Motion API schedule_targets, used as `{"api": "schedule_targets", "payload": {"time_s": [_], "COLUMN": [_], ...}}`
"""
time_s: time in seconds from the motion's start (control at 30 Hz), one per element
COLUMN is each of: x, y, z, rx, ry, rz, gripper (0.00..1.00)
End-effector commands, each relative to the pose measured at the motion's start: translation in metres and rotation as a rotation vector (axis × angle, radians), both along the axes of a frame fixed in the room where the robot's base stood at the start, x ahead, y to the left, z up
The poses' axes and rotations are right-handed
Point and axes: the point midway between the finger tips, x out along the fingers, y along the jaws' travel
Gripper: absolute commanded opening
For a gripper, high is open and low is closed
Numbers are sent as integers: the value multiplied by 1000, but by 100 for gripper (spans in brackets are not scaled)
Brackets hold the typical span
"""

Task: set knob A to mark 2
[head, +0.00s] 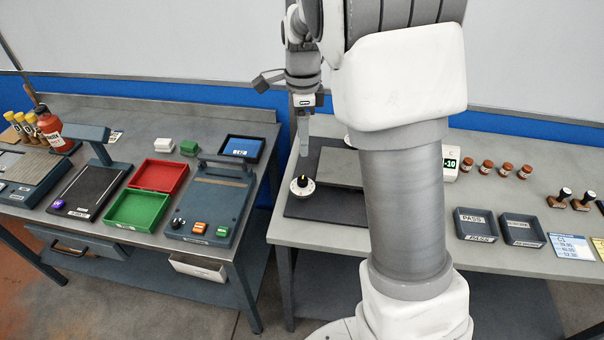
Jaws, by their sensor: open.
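A round white dial with a black knob and a yellow pointer mark (302,186) sits at the left end of the right bench, on a dark mat. A smaller black knob (177,223) is on the blue-grey device on the left bench. I cannot read which is knob A, nor the marks around either. My gripper (304,150) points down above and slightly behind the white dial in the picture, apart from it. Its fingers are seen nearly edge-on; it is open and holds nothing visible.
My arm hides the middle of the right bench (480,255). A grey plate (340,168) lies beside the dial. Several brown-capped jars (488,166) and two dark trays (475,224) stand further right. Red (160,176) and green (134,207) trays are on the left bench. A gap separates the benches.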

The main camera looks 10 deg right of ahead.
Motion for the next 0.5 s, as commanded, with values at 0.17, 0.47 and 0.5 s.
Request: {"api": "schedule_targets", "payload": {"time_s": [0.17, 0.47, 0.5], "x": [-1, -1, -1], "y": [0, 0, 0], "z": [-43, -102, -107], "rx": [1, 0, 0], "ry": [5, 3, 2], "rz": [0, -1, 0], "gripper": [64, 64, 64]}}
